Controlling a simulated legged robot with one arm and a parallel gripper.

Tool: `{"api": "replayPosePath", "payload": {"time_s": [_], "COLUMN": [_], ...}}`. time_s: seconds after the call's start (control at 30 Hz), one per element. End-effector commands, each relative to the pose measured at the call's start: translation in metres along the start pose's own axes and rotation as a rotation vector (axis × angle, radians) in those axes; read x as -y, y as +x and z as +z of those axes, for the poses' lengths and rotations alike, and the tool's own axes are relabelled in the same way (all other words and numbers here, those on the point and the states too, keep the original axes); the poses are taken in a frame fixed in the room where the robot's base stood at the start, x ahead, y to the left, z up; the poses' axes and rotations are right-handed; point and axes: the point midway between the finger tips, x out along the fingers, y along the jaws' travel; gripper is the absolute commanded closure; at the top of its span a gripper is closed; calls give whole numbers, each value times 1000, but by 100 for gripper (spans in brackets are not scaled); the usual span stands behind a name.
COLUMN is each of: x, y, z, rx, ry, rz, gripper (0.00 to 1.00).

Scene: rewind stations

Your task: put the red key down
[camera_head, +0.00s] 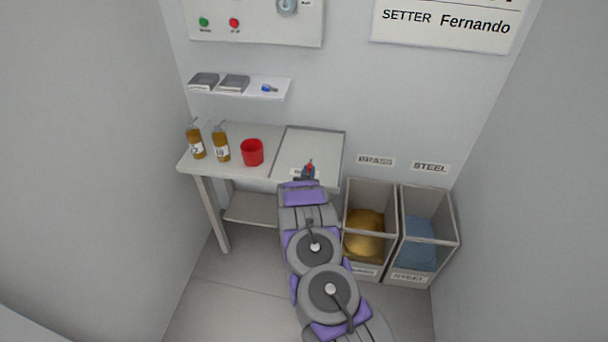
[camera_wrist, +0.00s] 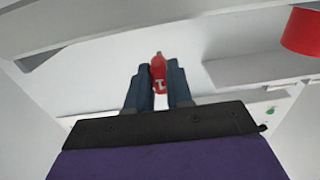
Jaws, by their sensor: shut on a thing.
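The red key (camera_head: 310,167) is held at the tip of my gripper (camera_head: 308,173), over the front part of the pale tray or mat (camera_head: 318,143) on the right of the white table (camera_head: 262,134). In the wrist view the red key (camera_wrist: 158,74) sits between the two dark fingers of my gripper (camera_wrist: 159,88), which are closed on it. It has a pale mark on its face. I cannot tell how high it is above the surface. My gripper and arm hide part of the table's front edge.
A red cup (camera_head: 252,152) and two amber bottles (camera_head: 221,149) stand left of the tray. A wall shelf (camera_head: 240,92) holds two grey boxes and a blue key (camera_head: 269,88). Brass (camera_head: 368,235) and steel (camera_head: 421,243) bins stand on the floor at right.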

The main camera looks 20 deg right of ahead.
Motion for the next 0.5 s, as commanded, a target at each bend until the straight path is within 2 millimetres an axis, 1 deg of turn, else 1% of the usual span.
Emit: {"api": "replayPosePath", "payload": {"time_s": [0.03, 0.2, 0.5], "x": [5, 16, 23], "y": [8, 25, 36], "z": [1, 2, 3], "rx": [-8, -7, -2], "ry": [1, 1, 0], "rz": [-1, 0, -1], "gripper": [100, 100, 100]}}
